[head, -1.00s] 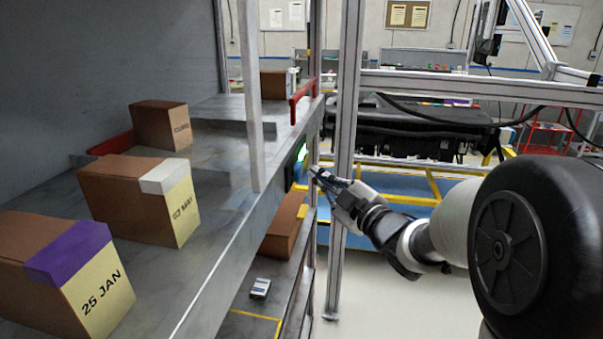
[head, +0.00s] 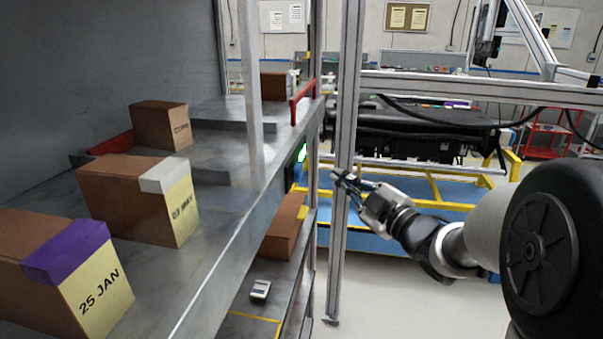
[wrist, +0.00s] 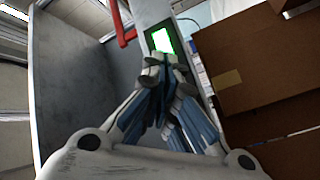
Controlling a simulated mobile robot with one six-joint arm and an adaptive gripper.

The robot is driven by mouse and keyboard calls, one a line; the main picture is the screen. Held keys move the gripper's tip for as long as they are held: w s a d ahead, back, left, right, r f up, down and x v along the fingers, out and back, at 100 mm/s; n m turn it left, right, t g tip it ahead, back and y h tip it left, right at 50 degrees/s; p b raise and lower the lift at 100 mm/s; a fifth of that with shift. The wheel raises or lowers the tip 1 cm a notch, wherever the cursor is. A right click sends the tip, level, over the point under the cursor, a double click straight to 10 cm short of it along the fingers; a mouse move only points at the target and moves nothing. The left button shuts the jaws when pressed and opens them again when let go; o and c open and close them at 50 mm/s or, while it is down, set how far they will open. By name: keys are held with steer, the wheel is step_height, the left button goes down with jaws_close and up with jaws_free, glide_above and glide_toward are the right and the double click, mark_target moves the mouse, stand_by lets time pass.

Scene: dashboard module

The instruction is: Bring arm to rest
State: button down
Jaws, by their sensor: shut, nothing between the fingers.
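My gripper (head: 338,178) is in the middle of the head view, at the end of my arm, which reaches in from the right. Its fingers are shut with nothing between them. The fingertips appear close to an upright metal post (head: 347,120); I cannot tell whether they touch it. In the wrist view my gripper (wrist: 160,70) shows its fingers together, pointing toward a lit green-edged panel (wrist: 162,41) on the shelf's edge. The panel (head: 301,153) shows only as a thin green strip in the head view.
A metal shelf (head: 225,215) on the left carries several brown boxes, including one labelled 25 JAN (head: 65,270). A red handle (head: 303,98) sticks up at its edge. A small device (head: 260,289) lies on the lower shelf. Floor (head: 400,290) below my arm is clear.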

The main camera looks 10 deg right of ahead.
stand_by(0.4)
steer(key=s+d+f+m+g+h+b, duration=0.2)
steer(key=s+f+m+g+h+b, duration=0.1)
steer(key=s+f+m+h+b, duration=0.25)
steer(key=s+d+f+m+g+h+b, duration=0.2)
steer(key=s+d+f+m+h, duration=0.1)
steer(key=s+f+m+h, duration=0.4)
steer(key=s+a+f+g+y+b, duration=0.1)
steer(key=s+a+f+g, duration=0.1)
steer(key=s, duration=0.5)
steer(key=s+a+f+m+g+y+b, duration=0.1)
steer(key=s+a+f+g+y, duration=0.1)
steer(key=s+f, duration=0.3)
steer(key=s+a+f+m+g+y+b, duration=0.1)
steer(key=s+a+f+g+b, duration=0.1)
steer(key=s, duration=0.8)
steer(key=shift+s+a+f+g, duration=0.4)
steer(key=shift+a+f+g, duration=0.1)
steer(key=shift+f, duration=0.35)
steer(key=shift+m, duration=0.25)
